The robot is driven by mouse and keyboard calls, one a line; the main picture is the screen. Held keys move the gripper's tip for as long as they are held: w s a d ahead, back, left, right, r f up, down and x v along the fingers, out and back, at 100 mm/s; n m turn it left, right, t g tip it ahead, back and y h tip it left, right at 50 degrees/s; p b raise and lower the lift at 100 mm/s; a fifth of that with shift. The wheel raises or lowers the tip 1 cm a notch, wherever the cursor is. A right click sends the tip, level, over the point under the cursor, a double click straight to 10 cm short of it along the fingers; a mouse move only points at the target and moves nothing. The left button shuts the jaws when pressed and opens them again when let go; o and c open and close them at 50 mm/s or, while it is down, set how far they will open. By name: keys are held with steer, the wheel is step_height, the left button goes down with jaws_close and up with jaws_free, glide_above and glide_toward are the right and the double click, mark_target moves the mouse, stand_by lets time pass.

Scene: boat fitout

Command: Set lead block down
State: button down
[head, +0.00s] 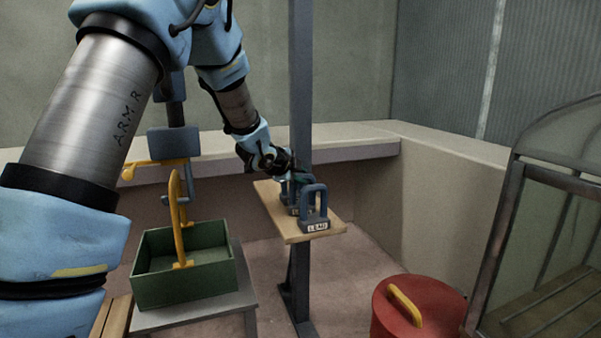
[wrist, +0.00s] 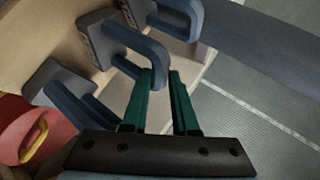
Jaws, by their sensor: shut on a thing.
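My gripper (head: 286,172) is at the far part of a small wooden shelf (head: 323,232). In the wrist view its two green fingers (wrist: 162,78) are shut on the blue handle of the middle lead block (wrist: 103,42). That block is at the shelf; I cannot tell whether its base touches the wood. A second lead block (head: 314,224), labelled LEAD, stands upright at the shelf's near end and also shows in the wrist view (wrist: 56,82). A third similar block (wrist: 172,14) shows at the wrist view's top edge. In the head view the gripper partly hides the farther blocks.
A grey post (head: 301,90) rises beside the shelf. A green box (head: 185,284) with a yellow handle stands on a grey stand to the left. A red drum (head: 420,310) with a yellow handle and a framed glazed case (head: 505,225) are at right.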

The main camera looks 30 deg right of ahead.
steer(key=shift+d+r, duration=0.1)
steer(key=shift+r, duration=0.05)
steer(key=c, duration=1.1)
jaws_free()
steer(key=o, duration=0.4)
